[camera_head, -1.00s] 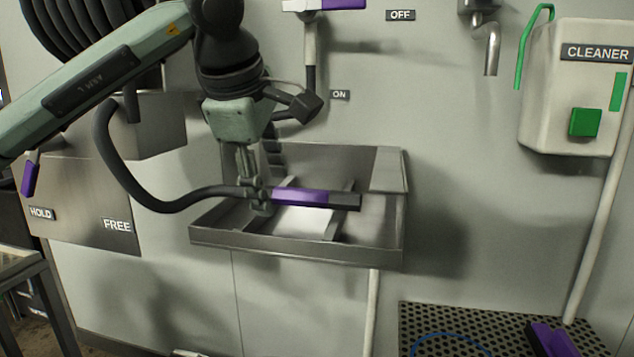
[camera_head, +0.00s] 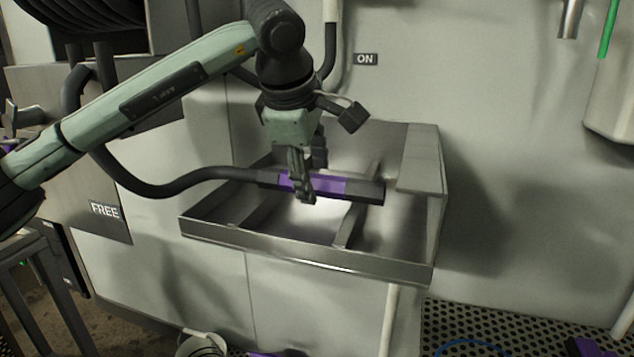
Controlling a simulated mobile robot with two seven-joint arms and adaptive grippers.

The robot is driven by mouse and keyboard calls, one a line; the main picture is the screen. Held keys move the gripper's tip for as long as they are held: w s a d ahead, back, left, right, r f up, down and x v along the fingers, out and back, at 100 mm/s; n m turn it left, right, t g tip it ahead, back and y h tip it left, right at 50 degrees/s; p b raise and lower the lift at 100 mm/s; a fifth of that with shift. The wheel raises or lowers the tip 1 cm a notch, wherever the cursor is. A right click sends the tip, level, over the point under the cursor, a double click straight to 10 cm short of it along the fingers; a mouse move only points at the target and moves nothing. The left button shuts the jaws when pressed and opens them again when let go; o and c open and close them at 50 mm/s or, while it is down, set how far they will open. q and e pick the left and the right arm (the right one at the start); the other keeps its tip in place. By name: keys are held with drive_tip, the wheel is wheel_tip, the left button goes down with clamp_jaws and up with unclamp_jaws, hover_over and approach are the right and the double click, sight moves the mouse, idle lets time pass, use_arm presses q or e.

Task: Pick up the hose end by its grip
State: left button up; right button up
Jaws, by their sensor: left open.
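The hose end lies across the metal tray, its purple grip (camera_head: 328,186) between the dark hose (camera_head: 165,186) on the left and a black tip (camera_head: 366,191) on the right. My left gripper (camera_head: 307,188) points down at the left part of the purple grip. One finger shows in front of the grip and the other is partly hidden behind it. The jaws are open, and I cannot tell whether they touch the grip. My right gripper is out of view.
The steel tray (camera_head: 300,253) has raised walls and inner rails. A wall panel with a FREE label (camera_head: 104,209) stands left, and an ON label (camera_head: 366,59) is above. A perforated mat (camera_head: 490,325) lies lower right, and a bucket (camera_head: 200,345) stands below.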

use_arm(q)
drive_tip(key=shift+w+d+f, duration=0.1)
drive_tip(key=shift+w+f, duration=0.25)
drive_tip(key=shift+f, duration=0.2)
clamp_jaws()
drive_tip(key=shift+r, duration=0.1)
